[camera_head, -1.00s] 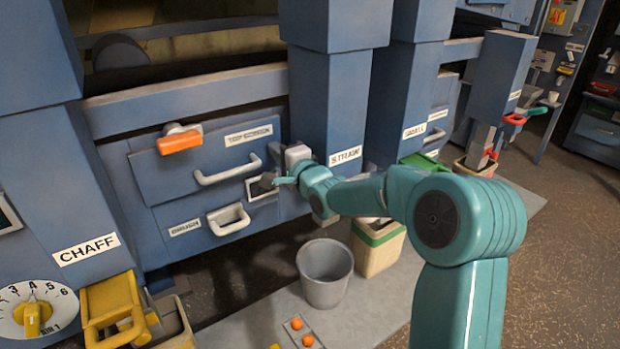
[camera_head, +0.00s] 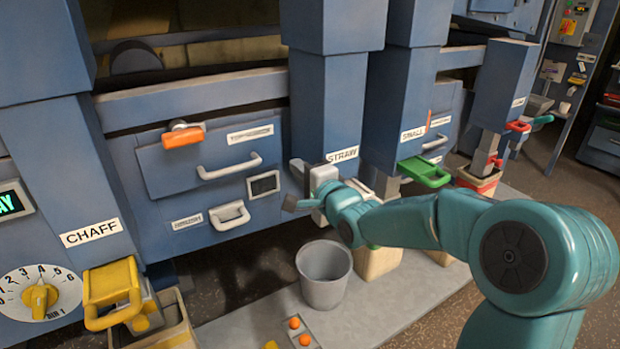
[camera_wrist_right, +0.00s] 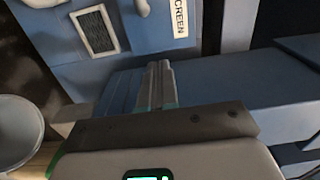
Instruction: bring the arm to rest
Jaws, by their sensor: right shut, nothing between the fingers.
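My right arm reaches in from the lower right in the head view, teal and bent at the elbow. My right gripper (camera_head: 300,198) is in front of the blue machine, beside the grey spout block (camera_head: 324,178) under the STRAW label (camera_head: 342,155). In the right wrist view the fingers of the right gripper (camera_wrist_right: 160,82) lie together with nothing between them. The arm hides part of the bins behind it. My left gripper is not in view.
A grey bucket (camera_head: 325,275) stands on the pale floor slab below the gripper. A drawer handle (camera_head: 229,167), an orange handle (camera_head: 183,137) and a green handle (camera_head: 424,172) stick out from the machine. A yellow handle (camera_head: 112,292) is at lower left. Open floor lies at right.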

